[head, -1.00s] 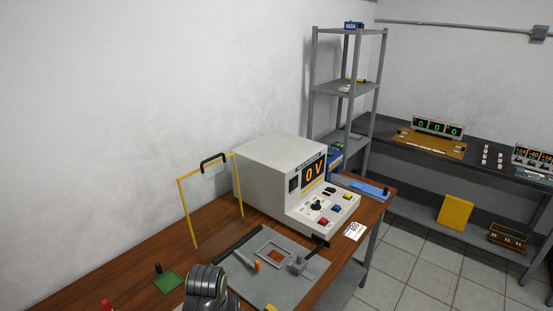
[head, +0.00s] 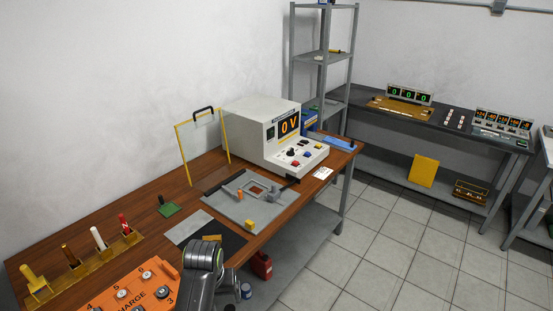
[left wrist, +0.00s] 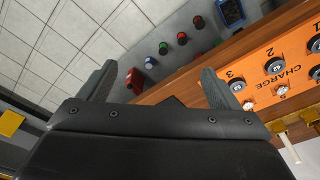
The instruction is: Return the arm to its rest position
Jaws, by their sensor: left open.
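My left arm comes up from the bottom of the head view, and its fingers cannot be made out there. In the left wrist view my left gripper (left wrist: 158,88) is open, with its two fingers wide apart and nothing between them. Beyond the fingers are the wooden table's edge and the grey lower shelf (left wrist: 180,22). The orange CHARGE board (head: 130,288) lies on the wooden table beside my left arm. It also shows at the right of the left wrist view (left wrist: 270,75). My right gripper is not in view.
A white meter box reading 0 V (head: 262,130) stands at the table's far end. A yellow rack (head: 85,268) holds several handled tools. Tiled floor (head: 370,255) is open to the right.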

